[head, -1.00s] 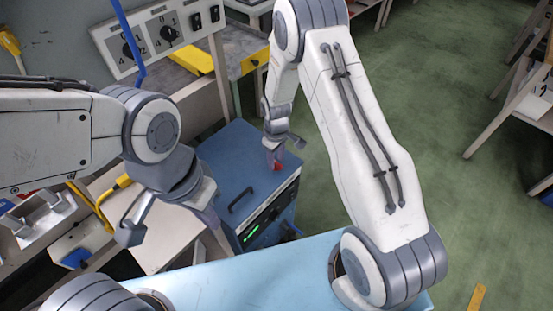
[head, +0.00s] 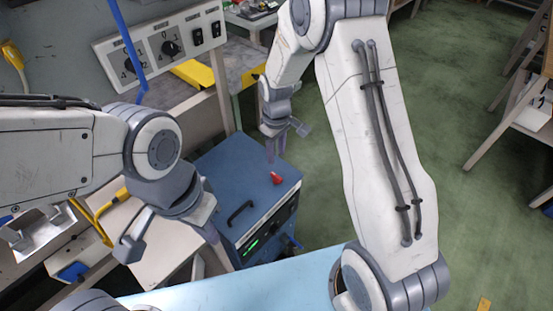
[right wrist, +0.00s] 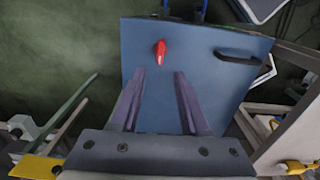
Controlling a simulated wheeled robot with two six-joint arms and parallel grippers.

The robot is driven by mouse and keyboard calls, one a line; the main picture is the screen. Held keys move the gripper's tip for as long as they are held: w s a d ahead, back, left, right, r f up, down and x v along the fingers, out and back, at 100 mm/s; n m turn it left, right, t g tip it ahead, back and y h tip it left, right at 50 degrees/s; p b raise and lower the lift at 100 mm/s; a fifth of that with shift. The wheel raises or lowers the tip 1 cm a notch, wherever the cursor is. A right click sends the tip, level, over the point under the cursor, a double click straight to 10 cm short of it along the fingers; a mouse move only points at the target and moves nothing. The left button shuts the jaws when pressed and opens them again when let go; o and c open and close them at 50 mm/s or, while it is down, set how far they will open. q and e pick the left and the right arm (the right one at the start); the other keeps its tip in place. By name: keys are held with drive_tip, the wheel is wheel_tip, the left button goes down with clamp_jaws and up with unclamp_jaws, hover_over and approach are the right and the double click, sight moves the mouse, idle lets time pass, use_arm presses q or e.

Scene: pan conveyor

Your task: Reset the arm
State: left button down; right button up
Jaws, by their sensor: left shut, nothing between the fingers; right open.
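My right gripper (head: 276,157) is open and empty above the blue cabinet top, just behind a small red object (head: 276,178) in the head view. In the right wrist view the two purple fingers (right wrist: 160,74) are spread apart, with nothing between the tips. The red object (right wrist: 160,53) lies on the blue top beyond the fingertips, apart from them. My left gripper (head: 213,236) is shut and empty, at the left beside the blue cabinet. Its fingers show only partly.
The blue cabinet (head: 215,165) has a black handle (head: 240,213) and a lit front panel. A grey control panel (head: 160,45) with dials and a blue cable stands behind. A yellow block (head: 194,73) is on the back bench. Green floor at the right is open.

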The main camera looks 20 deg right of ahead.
drive_tip(key=shift+r, duration=0.1)
idle(0.4)
drive_tip(key=s+a+r+p, duration=0.2)
drive_tip(key=s+a+r, duration=0.6)
drive_tip(key=s+r, duration=0.7)
drive_tip(key=s, duration=0.4)
drive_tip(key=s+a+r+y+p, duration=0.1)
drive_tip(key=s+r, duration=0.3)
drive_tip(key=s, duration=0.4)
drive_tip(key=shift+s+r, duration=0.15)
drive_tip(key=shift+s, duration=0.2)
